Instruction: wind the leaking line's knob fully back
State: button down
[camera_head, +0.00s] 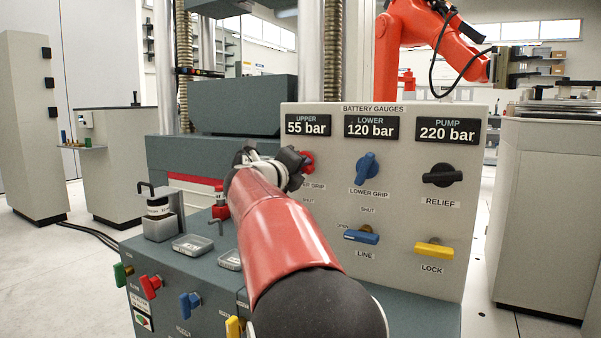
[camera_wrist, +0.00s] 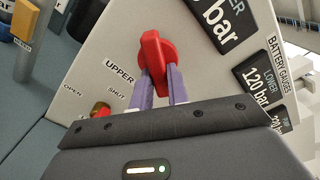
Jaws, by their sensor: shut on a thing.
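The battery gauges panel (camera_head: 400,270) shows UPPER 55 bar (camera_head: 307,125), LOWER 120 bar (camera_head: 371,128) and PUMP 220 bar (camera_head: 447,130). The red upper grip knob (camera_head: 308,160) sits below the UPPER gauge, mostly hidden by my gripper (camera_head: 291,166). In the wrist view the red knob (camera_wrist: 153,48) stands between the two purple fingers of my gripper (camera_wrist: 161,80), which are shut on it. The blue lower grip knob (camera_head: 366,167) and black relief knob (camera_head: 442,175) are to the right, untouched.
A blue line lever (camera_head: 361,236) and a yellow lock lever (camera_head: 434,250) lie lower on the panel. A partly hidden red handle (camera_wrist: 101,109) shows near my gripper in the wrist view. Coloured handles, such as a red one (camera_head: 151,286), line the bench front.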

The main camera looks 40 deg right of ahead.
jog(key=m, duration=0.7)
jog(key=w+f+m+b, duration=0.1)
jog(key=m, duration=0.3)
jog(key=shift+a, duration=0.15)
jog(key=shift+m, duration=0.4)
jog(key=c, duration=1.4)
grip_release()
jog(key=shift+r, duration=0.2)
jog(key=shift+o, duration=0.2)
jog(key=shift+a, duration=0.1)
jog(key=v, duration=0.7)
jog(key=shift+s+a, duration=0.2)
jog(key=shift+a, duration=0.15)
